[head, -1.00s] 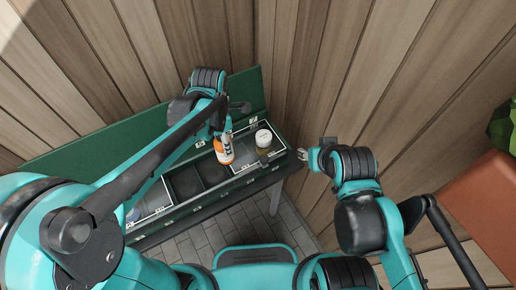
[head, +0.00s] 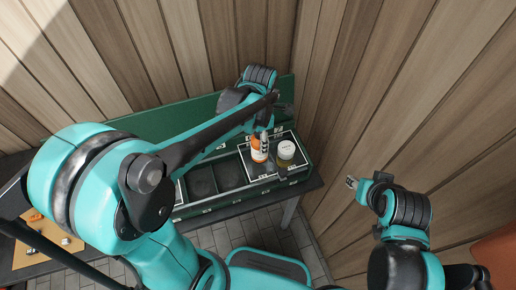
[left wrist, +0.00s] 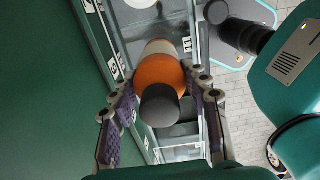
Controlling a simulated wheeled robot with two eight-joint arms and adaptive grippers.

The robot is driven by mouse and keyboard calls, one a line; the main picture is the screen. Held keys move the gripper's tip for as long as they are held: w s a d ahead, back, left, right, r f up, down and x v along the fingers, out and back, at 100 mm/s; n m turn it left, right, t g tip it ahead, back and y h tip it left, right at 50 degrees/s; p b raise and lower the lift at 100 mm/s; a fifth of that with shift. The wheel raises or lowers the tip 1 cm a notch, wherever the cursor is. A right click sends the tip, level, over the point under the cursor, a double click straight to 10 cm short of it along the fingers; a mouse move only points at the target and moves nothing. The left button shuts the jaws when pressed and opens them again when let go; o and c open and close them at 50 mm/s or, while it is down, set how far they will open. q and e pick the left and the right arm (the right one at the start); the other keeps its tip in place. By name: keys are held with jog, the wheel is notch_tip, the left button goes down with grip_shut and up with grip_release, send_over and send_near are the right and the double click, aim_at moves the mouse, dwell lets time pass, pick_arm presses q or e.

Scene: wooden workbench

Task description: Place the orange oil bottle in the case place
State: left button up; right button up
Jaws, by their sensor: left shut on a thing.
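The orange oil bottle (head: 259,154) has a white label and shows at the right part of the open green case (head: 205,208). In the left wrist view the bottle (left wrist: 158,72) is seen from above, with its dark grey cap toward the camera. My left gripper (head: 264,137) is shut on the bottle, with a finger on each side of it (left wrist: 160,92). The bottle is over the framed right compartment, beside a white-lidded jar (head: 286,150). Its base is hidden, so I cannot tell whether it touches the case floor. My right gripper (head: 352,182) is away to the right; its jaws are too small to read.
The case has two dark empty compartments (head: 201,181) left of the bottle. Its raised green lid (head: 175,115) stands behind, near the wooden wall (head: 330,80). A board with small items (head: 45,245) lies at the lower left. The floor shows in front.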

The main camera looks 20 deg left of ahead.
aim_at(257, 148)
pick_arm(q)
jog(key=shift+w+a+f, duration=0.1)
jog(key=shift+a+f, duration=0.35)
notch_tip(257, 148, down, 4)
jog(key=shift+r+b, duration=0.1)
jog(key=shift+b, duration=0.7)
jog(key=shift+r, duration=0.1)
jog(key=o, duration=1)
jog(key=shift+f, duration=0.2)
jog(key=shift+c, duration=0.2)
jog(key=o, duration=0.4)
